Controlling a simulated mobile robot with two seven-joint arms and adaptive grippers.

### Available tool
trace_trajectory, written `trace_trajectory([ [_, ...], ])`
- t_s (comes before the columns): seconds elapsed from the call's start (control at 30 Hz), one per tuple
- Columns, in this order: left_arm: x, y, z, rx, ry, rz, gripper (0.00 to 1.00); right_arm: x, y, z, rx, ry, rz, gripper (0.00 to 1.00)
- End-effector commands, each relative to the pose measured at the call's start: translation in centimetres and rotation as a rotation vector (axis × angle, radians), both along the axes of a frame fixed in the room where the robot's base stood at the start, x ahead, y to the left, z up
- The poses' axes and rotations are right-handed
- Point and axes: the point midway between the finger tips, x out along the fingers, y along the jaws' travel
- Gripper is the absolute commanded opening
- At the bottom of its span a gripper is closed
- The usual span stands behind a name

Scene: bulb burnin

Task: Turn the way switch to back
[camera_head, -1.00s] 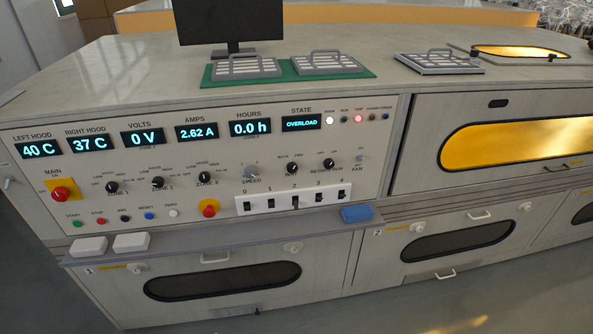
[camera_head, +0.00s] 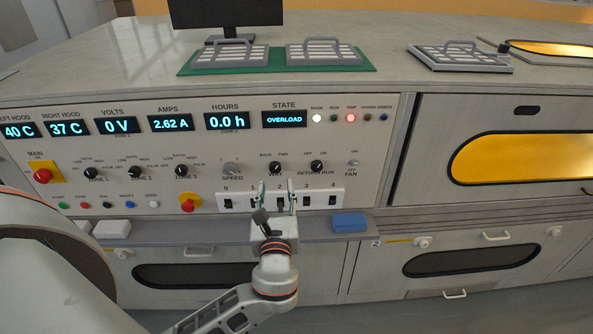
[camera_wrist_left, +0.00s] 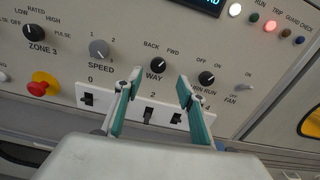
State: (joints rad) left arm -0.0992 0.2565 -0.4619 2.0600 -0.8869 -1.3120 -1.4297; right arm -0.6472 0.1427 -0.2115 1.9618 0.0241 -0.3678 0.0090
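The way switch (camera_head: 275,168) is a small black knob on the grey panel, with BACK printed at its upper left and FWD at its upper right. It also shows in the left wrist view (camera_wrist_left: 157,65); I cannot tell surely which label it points to. My left gripper (camera_head: 277,193) is open and empty, its teal fingers reaching up in front of the numbered switch strip, just below the knob. In the left wrist view the fingertips (camera_wrist_left: 159,81) stand apart to either side of and below the knob, not visibly touching it. My right gripper is not in view.
The speed knob (camera_head: 230,169) and return run knob (camera_head: 317,167) flank the way switch. The white strip of rocker switches (camera_head: 227,203) lies below it. A red emergency button (camera_head: 189,203) is left, and a blue block (camera_head: 349,222) rests on the ledge. The state display (camera_head: 284,119) reads OVERLOAD.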

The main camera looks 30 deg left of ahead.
Motion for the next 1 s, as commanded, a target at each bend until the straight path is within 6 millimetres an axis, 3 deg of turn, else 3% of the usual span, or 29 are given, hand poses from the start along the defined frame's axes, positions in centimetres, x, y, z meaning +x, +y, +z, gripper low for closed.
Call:
trace_trajectory([
  [0.5, 5.8, 3.6, 0.0, -0.001, 0.000, 0.001, 0.40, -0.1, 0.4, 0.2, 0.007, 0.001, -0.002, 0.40],
  [0.87, 6.4, 3.9, -0.1, -0.004, 0.001, 0.000, 0.40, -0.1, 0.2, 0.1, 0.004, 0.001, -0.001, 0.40],
  [0.9, 6.4, 3.9, -0.1, -0.004, 0.001, 0.000, 0.37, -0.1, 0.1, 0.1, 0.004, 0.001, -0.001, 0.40],
  [1.0, 6.4, 3.9, -0.1, -0.004, 0.001, 0.000, 0.11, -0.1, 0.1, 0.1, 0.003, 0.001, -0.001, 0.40],
])
